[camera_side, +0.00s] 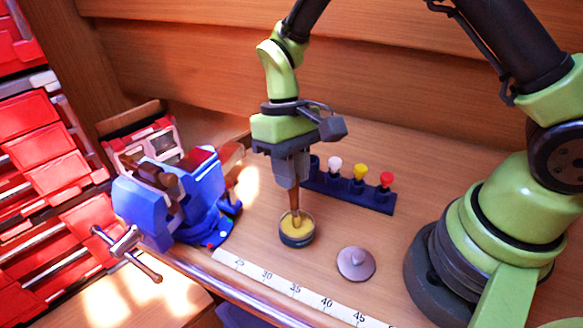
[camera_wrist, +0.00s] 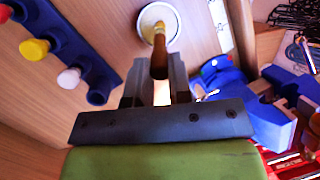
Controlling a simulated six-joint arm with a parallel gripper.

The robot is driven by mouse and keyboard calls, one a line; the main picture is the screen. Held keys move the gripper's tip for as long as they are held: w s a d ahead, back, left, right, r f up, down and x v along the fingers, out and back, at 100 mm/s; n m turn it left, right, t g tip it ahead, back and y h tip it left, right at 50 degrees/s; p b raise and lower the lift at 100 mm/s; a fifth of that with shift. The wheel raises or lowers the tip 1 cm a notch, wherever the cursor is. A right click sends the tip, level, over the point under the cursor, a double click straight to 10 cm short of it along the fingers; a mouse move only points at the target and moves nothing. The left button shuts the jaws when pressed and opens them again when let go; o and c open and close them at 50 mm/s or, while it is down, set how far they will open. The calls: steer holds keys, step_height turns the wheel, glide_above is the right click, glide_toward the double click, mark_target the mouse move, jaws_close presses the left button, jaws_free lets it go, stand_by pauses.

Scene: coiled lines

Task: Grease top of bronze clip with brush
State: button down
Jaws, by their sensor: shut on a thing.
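My gripper (camera_side: 292,180) is shut on the brown handle of a brush (camera_side: 295,202) and points down. The brush is upright, its lower end in or over the yellow grease of a small round tin (camera_side: 297,241). The wrist view shows the brush (camera_wrist: 160,52) between my gripper's fingers (camera_wrist: 157,80), in front of the open tin (camera_wrist: 174,32). The bristles are hard to make out. A blue vise (camera_side: 143,213) stands left of my gripper. Brown parts show at its jaws, but I cannot tell which is the bronze clip.
A grey round lid (camera_side: 356,264) lies right of the tin. A dark blue rack (camera_side: 378,201) with white, yellow and red-topped pieces stands behind. A measuring strip (camera_side: 300,292) runs along the front edge. Red bins (camera_side: 40,165) are at far left.

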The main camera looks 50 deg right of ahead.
steer(key=shift+r, duration=3.5)
steer(key=d+r, duration=0.1)
steer(key=d, duration=0.8)
steer(key=w+a+r+t, duration=0.2)
steer(key=a, duration=0.5)
steer(key=w+a+r+t, duration=0.2)
steer(key=a+r, duration=0.1)
steer(key=a, duration=0.5)
steer(key=w+a+r+m+t, duration=0.1)
steer(key=w+a+r+t, duration=0.1)
steer(key=a, duration=0.6)
steer(key=shift+a+r+t, duration=0.2)
steer(key=shift+r+t, duration=0.2)
steer(key=shift+r, duration=0.05)
steer(key=shift+s+f, duration=0.1)
steer(key=shift+f, duration=0.4)
